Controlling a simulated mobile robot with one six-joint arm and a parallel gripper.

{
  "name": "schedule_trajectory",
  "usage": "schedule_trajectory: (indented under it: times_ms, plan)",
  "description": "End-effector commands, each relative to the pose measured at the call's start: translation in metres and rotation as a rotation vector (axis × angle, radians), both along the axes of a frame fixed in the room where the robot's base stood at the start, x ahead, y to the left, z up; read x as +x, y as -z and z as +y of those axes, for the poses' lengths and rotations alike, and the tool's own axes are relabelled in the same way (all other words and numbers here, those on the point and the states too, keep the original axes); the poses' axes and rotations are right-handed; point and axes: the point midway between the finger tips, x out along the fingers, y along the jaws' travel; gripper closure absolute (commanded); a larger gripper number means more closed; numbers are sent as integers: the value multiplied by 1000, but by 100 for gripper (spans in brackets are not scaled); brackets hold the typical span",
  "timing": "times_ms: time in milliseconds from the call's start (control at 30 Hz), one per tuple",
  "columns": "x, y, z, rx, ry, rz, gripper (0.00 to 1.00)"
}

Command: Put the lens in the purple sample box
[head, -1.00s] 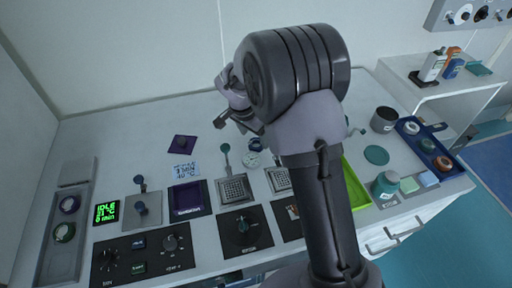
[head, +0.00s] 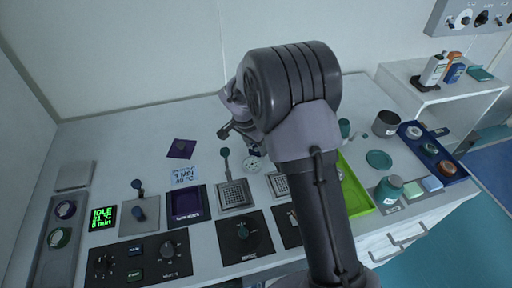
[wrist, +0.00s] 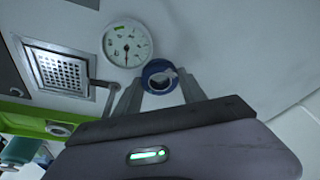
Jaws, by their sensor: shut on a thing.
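The lens looks like a round piece with a blue rim (wrist: 160,76) and a paler centre in the wrist view. My gripper (wrist: 161,88) is shut on it, with one finger on either side. In the head view my gripper (head: 245,138) is partly hidden behind my own arm, above the back middle of the bench, and the lens is hard to make out. The purple sample box (head: 186,216) is open-topped and looks empty; it stands on the bench left of and nearer than my gripper. A purple square with a small knob (head: 181,148), apparently a lid, lies behind it.
A white dial gauge (wrist: 128,43) and a perforated metal plate (wrist: 62,68) are close to my gripper. A green tray (head: 356,190) stands to the right. Control panels with knobs (head: 140,258) line the front edge. A small label display (head: 185,174) stands behind the purple box.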

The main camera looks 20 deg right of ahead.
Motion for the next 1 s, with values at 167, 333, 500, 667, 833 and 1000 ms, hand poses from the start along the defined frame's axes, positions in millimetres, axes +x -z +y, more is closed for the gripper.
schedule_trajectory:
  times_ms: [167,333,500,667,833,1000]
  plan:
    - [1,-19,0,0,0,-3,100]
    - [-7,-39,0,-1,0,0,100]
    - [-46,-41,2,-2,-2,1,100]
    - [-94,-45,4,-1,-2,0,100]
    - [-138,-48,6,0,-1,-1,100]
    - [-157,-49,6,-1,-2,0,100]
